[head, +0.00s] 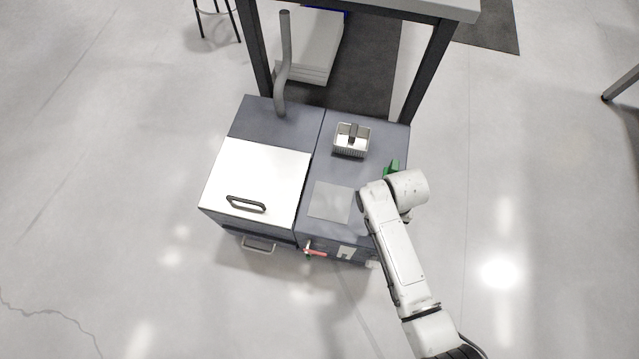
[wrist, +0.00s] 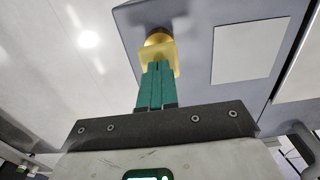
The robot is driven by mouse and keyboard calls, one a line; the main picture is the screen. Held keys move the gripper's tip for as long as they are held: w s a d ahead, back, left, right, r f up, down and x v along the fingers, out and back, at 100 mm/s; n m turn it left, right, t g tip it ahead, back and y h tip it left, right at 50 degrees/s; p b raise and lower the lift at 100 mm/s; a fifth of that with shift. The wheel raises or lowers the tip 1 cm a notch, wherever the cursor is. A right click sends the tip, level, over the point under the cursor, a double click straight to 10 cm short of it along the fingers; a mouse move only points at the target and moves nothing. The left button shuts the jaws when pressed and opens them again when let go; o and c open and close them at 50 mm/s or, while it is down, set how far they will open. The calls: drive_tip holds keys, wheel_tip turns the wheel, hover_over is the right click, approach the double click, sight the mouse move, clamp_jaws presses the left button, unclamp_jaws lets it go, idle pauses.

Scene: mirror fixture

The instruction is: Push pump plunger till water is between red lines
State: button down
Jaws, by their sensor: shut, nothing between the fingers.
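My gripper (wrist: 157,68) has green fingers, pressed together with nothing between them. In the wrist view, its tips are at a yellow block-like part (wrist: 159,49) with a dark round end, against the grey machine. This may be the pump plunger; I cannot tell whether the fingers touch it. In the head view, green shows above my white wrist at the machine's right edge (head: 393,167), and the yellow part is hidden. I see no water level and no pair of red lines in either view.
The grey machine (head: 312,185) has a white lid (head: 258,180) with a dark handle at left, a ribbed basket (head: 351,140) on top, and a bent grey pipe (head: 284,65). A small red lever (head: 316,252) is on its front.

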drive_tip(key=shift+f+b, duration=0.9)
drive_tip(key=shift+f, duration=0.7)
drive_tip(key=shift+r, duration=0.1)
wheel_tip(320, 180, up, 9)
drive_tip(key=p, duration=0.9)
